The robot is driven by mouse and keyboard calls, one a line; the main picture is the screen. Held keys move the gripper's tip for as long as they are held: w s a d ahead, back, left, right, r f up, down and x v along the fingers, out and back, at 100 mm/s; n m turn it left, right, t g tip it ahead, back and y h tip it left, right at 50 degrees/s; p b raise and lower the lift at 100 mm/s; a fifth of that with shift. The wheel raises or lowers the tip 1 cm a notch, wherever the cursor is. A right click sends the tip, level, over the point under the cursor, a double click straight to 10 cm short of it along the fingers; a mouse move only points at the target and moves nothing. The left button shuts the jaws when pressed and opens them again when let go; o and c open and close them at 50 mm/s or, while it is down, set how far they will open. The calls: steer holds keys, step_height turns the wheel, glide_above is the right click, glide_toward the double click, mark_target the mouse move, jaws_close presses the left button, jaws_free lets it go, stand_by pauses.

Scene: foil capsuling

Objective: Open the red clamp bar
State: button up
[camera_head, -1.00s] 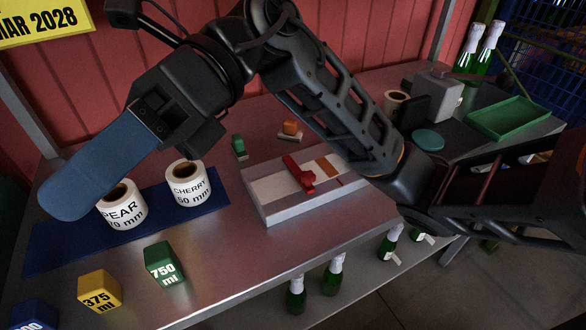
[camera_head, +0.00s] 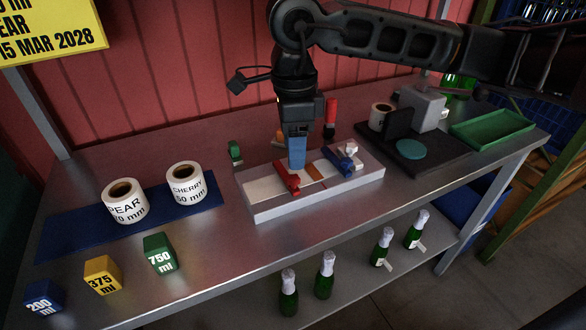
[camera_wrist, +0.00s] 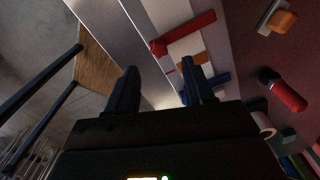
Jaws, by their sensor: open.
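The red clamp bar (camera_head: 287,181) lies across the left part of a pale fixture block (camera_head: 262,207) on the metal table. It looks lowered flat, and it also shows in the wrist view (camera_wrist: 187,32). My gripper (camera_head: 298,163) points down over the block, just behind and above the red bar in the head view. In the wrist view my gripper (camera_wrist: 160,72) is open and empty, with its fingers apart. The red bar is beyond the fingertips, not between them. Contact cannot be told from the head view, where the fingers overlap.
A blue clamp (camera_head: 344,158) sits right of the red bar on the block. Label rolls (camera_head: 125,203) stand on a blue mat (camera_head: 70,227) at left. Small green (camera_head: 235,151) and red (camera_head: 331,118) items stand behind the block. The table front before the block is clear.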

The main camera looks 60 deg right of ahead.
mark_target(294, 177)
steer(key=shift+f+p, duration=0.4)
steer(key=shift+f, duration=2.6)
jaws_close()
